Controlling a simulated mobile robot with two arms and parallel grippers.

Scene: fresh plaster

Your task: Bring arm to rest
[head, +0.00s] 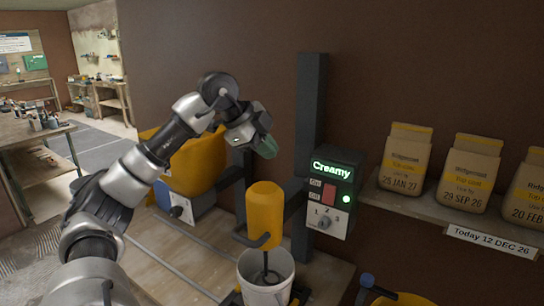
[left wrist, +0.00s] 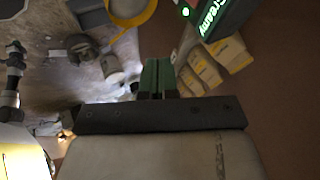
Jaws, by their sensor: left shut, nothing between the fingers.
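My left arm (head: 150,160) comes in from the left of the head view, rises, and bends over at the top. My left gripper (head: 268,147), with green fingers, hangs in the air above and behind the yellow mixer (head: 264,212), apart from it. In the left wrist view the two green fingers (left wrist: 158,76) lie close together with nothing between them. My right gripper is in neither view.
The mixer's paddle reaches into a white bucket (head: 251,266). A control box (head: 329,200) reading "Creamy" with a lit green light is right of my gripper. Dated bags (head: 403,160) stand on a wall shelf (head: 425,208). A cluttered workbench (head: 22,133) is at the left.

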